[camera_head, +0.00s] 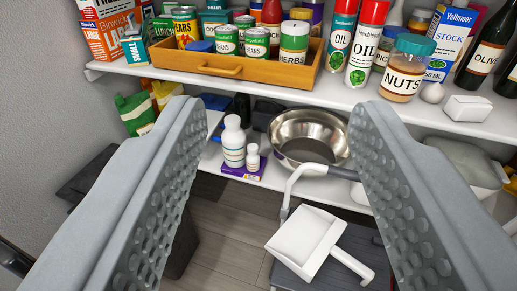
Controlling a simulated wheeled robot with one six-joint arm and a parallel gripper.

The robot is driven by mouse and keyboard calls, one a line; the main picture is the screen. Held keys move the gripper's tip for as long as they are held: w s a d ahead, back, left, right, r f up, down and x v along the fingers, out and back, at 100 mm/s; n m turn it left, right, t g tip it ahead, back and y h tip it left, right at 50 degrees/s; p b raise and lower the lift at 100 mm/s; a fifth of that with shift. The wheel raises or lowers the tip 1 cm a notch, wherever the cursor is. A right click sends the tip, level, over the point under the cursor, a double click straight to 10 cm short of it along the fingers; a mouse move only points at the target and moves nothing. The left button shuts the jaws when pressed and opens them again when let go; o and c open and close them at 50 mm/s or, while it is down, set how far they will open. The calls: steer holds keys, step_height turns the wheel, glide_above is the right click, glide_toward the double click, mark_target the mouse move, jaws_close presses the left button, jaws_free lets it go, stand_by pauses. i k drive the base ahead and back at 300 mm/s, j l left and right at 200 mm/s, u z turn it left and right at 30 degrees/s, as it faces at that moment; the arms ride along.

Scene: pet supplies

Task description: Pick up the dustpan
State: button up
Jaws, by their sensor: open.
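The white dustpan (304,238) lies on a dark grey surface (262,279) low in the picture, right of centre. Its shallow tray is at the upper left and its short handle (353,267) points to the lower right. My gripper (281,110) is open, with its two grey studded fingers spread wide at left and right. The dustpan shows in the gap between the fingers, nearer the right one, and touches neither. Nothing is held.
A metal bowl (308,136) and white bottles (233,141) stand on the lower shelf above the dustpan. A curved grey-white bar (293,183) rises close to the dustpan's tray. The upper shelf (285,92) is crowded with cans and bottles. Bare wooden floor (222,225) lies left of the dustpan.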

mark_target(304, 242)
steer(key=k+j+z, duration=0.1)
steer(key=k+j, duration=0.15)
steer(key=k+z, duration=0.45)
steer(key=k, duration=1.35)
steer(key=i+u, duration=0.2)
steer(key=i, duration=0.25)
steer(key=i+l+u, duration=0.2)
steer(key=i, duration=0.25)
steer(key=i+l+u, duration=0.2)
steer(key=i, duration=0.25)
steer(key=i+l+u, duration=0.2)
steer(key=i, duration=0.25)
steer(key=i+l+u, duration=0.25)
steer(key=i+l, duration=0.15)
steer(key=l, duration=0.25)
